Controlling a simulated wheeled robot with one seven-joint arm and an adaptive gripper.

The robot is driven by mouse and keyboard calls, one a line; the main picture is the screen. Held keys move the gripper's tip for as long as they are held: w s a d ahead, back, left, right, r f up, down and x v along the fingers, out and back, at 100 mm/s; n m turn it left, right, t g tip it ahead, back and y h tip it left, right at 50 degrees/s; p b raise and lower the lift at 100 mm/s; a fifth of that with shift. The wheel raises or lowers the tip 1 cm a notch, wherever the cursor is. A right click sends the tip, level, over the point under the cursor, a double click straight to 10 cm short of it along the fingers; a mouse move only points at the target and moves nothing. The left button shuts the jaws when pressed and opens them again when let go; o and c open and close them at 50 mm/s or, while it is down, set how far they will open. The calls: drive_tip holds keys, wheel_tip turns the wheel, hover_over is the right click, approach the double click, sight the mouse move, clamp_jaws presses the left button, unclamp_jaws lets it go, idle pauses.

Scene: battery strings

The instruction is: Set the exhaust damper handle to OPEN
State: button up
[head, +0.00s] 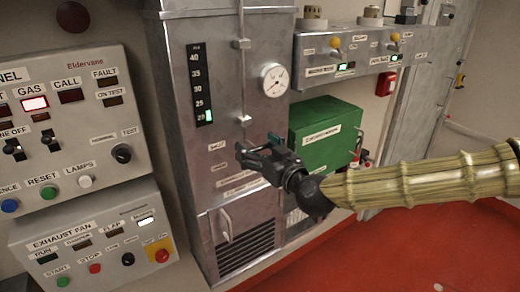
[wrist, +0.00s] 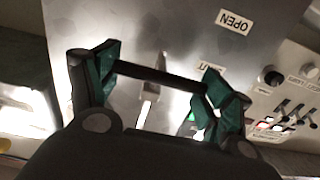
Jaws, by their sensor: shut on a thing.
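My gripper (head: 262,152) is at the front of the grey metal cabinet (head: 185,110), below a thin vertical rod (head: 243,75). In the wrist view my gripper's green-padded fingers (wrist: 158,76) are shut on the dark bar of the damper handle (wrist: 160,74), one pad near each end. A pale metal strip (wrist: 150,98) shows behind the bar. An OPEN label (wrist: 236,21) is on the plate at upper right, apart from the bar. A second label (wrist: 211,72), hard to read, lies closer to the right finger. The gripper hides most of the handle in the head view.
A round gauge (head: 274,80) is above my gripper. A green box (head: 325,135) stands close to its right. The exhaust fan panel (head: 95,245) is at lower left. A vent grille (head: 247,250) is below. Red floor (head: 400,250) is open at right.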

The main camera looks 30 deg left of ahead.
wheel_tip(320, 180, down, 8)
drive_tip(key=b, duration=0.6)
drive_tip(key=shift+s+r, duration=0.2)
drive_tip(key=shift+s, duration=0.05)
drive_tip(key=shift+f, duration=0.1)
drive_tip(key=o, duration=1.4)
drive_tip(key=shift+a, duration=0.15)
drive_tip(key=shift+w, duration=0.1)
drive_tip(key=v, duration=1.2)
